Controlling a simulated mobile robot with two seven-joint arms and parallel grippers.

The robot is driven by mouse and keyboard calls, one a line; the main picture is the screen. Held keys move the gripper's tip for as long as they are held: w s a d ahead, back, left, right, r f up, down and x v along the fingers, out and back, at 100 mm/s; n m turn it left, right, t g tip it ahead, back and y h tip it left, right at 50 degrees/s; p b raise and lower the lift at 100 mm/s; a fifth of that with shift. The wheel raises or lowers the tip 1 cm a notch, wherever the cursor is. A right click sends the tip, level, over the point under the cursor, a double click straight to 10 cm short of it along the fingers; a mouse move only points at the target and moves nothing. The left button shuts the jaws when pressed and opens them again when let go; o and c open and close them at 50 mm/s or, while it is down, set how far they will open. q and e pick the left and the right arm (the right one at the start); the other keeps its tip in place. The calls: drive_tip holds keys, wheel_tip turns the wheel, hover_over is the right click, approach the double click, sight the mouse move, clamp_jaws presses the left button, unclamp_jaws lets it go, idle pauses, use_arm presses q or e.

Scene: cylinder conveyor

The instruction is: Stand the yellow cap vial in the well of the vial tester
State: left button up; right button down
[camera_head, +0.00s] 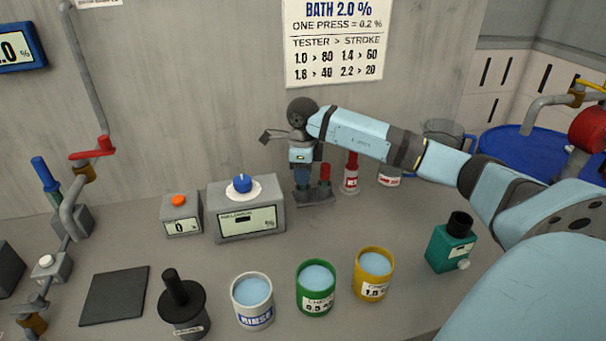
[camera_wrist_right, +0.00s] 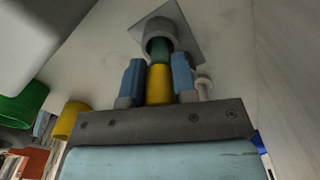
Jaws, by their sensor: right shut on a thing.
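My right gripper (camera_head: 303,178) points down at the back of the bench and is shut on the yellow cap vial. In the right wrist view the yellow cap (camera_wrist_right: 159,84) sits between the two blue fingers of my right gripper (camera_wrist_right: 157,80). The vial's green body (camera_wrist_right: 160,50) extends beyond the fingertips to the mouth of a grey round socket (camera_wrist_right: 152,27) on a square plate. The green end overlaps the socket's opening; how deep it sits I cannot tell. The vial is hidden in the head view. My left gripper is not in view.
A grey box with a blue knob (camera_head: 241,184) and a smaller one with an orange button (camera_head: 179,199) stand left of the gripper. White (camera_head: 253,315), green (camera_head: 316,302) and yellow (camera_head: 372,288) cups line the front. A red-capped bottle (camera_head: 351,178) stands close right. A teal bottle (camera_head: 448,247) stands farther right.

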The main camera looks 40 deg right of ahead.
drive_tip(key=shift+r+p, duration=1.4)
drive_tip(key=shift+r, duration=0.9)
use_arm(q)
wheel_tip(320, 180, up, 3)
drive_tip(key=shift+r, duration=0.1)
